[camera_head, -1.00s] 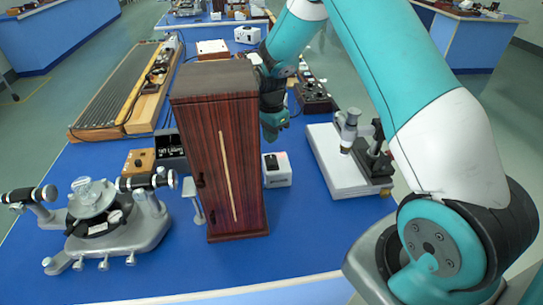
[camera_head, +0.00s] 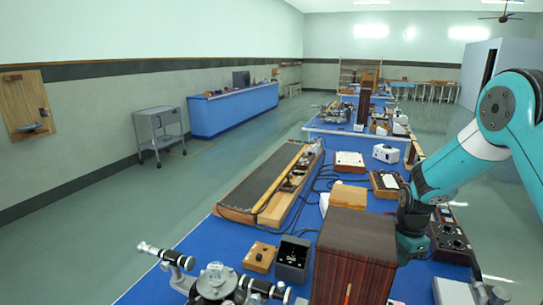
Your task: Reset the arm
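My arm (camera_head: 465,160) comes in from the right edge of the head view and reaches down to the left over the blue bench (camera_head: 213,240). My gripper (camera_head: 411,247) is at its end, pointing down, just right of the top of a tall dark-red wooden cabinet (camera_head: 352,262). The cabinet's top partly hides the gripper, and I cannot see its fingers clearly or whether they hold anything. I cannot tell whether the gripper touches the cabinet.
A spectrometer (camera_head: 215,283) stands at the front left, with a small wooden box (camera_head: 260,257) and a black box (camera_head: 293,258) beside it. A long wooden-framed board (camera_head: 262,190) lies behind. A grey cart (camera_head: 160,130) stands on the open floor at left.

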